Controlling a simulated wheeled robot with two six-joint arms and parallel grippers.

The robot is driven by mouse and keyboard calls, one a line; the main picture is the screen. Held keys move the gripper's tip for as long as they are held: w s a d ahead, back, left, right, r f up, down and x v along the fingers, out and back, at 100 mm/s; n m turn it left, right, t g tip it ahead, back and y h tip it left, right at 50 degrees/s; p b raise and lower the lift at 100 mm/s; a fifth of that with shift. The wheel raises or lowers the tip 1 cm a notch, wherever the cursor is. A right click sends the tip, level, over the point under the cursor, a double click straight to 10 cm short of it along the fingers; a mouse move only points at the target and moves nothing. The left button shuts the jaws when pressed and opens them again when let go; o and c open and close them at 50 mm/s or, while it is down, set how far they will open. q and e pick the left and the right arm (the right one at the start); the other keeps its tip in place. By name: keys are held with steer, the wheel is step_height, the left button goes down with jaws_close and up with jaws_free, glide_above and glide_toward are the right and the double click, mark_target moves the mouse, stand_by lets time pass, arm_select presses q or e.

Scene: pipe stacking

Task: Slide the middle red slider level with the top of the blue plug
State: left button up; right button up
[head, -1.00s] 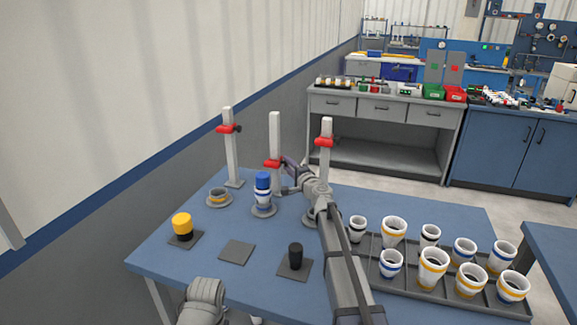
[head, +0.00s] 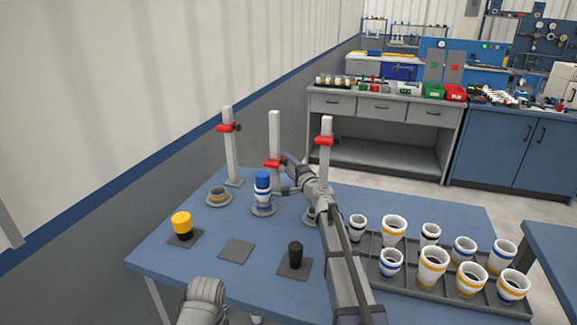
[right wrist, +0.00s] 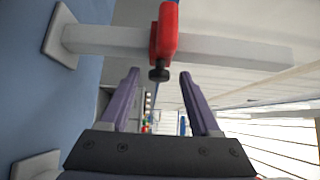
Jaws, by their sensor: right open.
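The middle red slider (head: 273,163) sits on the middle white post, with a dark knob on its side. In the right wrist view the slider (right wrist: 165,32) and its knob lie just beyond the fingertips. The blue plug (head: 262,179) tops a white and blue cup stack in front of that post. In the head view the slider appears slightly above the plug's top, but the post stands farther back. My right gripper (right wrist: 160,76) is open, its purple fingers on either side of the knob, with gaps showing. My left arm shows at the bottom of the head view; its gripper is out of view.
Two more posts with red sliders stand left (head: 229,128) and right (head: 324,140). A yellow-topped piece (head: 182,223) and a black plug (head: 295,254) stand on dark pads in front. A tray (head: 403,283) of several cups fills the table's right side.

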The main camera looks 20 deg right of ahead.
steer(key=s+d, duration=0.1)
steer(key=s, duration=0.6)
steer(key=shift+s+d, duration=0.15)
steer(key=shift+d, duration=0.05)
